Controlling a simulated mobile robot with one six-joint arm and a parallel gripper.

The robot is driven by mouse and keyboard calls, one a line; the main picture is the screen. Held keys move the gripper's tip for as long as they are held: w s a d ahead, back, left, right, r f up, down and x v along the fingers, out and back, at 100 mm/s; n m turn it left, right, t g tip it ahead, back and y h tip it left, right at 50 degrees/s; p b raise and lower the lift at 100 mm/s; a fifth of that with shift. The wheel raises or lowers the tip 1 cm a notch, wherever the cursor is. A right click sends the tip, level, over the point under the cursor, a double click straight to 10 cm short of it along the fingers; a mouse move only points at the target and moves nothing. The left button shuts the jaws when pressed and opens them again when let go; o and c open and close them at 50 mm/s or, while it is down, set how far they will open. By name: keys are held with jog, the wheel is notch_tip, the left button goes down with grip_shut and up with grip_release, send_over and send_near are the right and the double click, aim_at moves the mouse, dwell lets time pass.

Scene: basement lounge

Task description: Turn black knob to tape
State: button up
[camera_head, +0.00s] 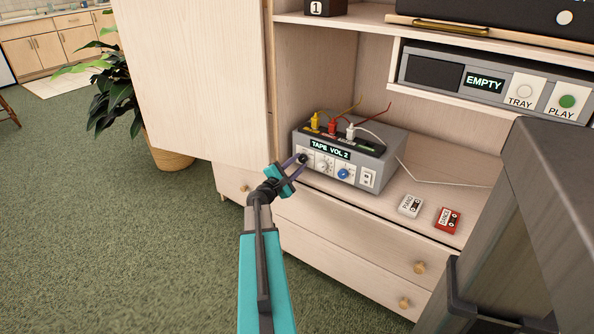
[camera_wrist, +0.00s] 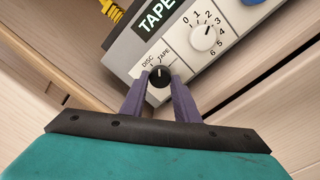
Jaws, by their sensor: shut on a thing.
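The black knob (camera_wrist: 159,76) is on the front of a grey box (camera_head: 382,151), at the left end of its row of controls. In the wrist view the labels DISC and TAPE stand above it, DISC to the left and TAPE to the right. Its white pointer line looks roughly upright in the picture; I cannot tell exactly which label it meets. My gripper (camera_wrist: 160,84) is shut on the black knob, one purple finger on each side. In the head view the gripper (camera_head: 303,158) covers part of the knob. The box's display reads TAPE VOL 2.
A white numbered knob (camera_wrist: 205,36) and a blue knob (camera_head: 344,173) sit right of the black knob. Yellow, red and white plugs stand on top of the box. A cabinet door stands open at left.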

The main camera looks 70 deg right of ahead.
jog(key=shift+w+d+r, duration=0.1)
jog(key=shift+w+r, duration=0.05)
jog(key=shift+r, duration=0.05)
dwell(0.3)
jog(key=o, duration=1)
jog(key=shift+f, duration=0.1)
jog(key=shift+o, duration=0.2)
jog(key=shift+b, duration=0.3)
jog(key=shift+a+f, duration=0.1)
jog(key=shift+a, duration=0.45)
jog(key=p+v, duration=0.1)
jog(key=v, duration=1.1)
jog(key=shift+w+a, duration=0.15)
jog(key=shift+a, duration=0.25)
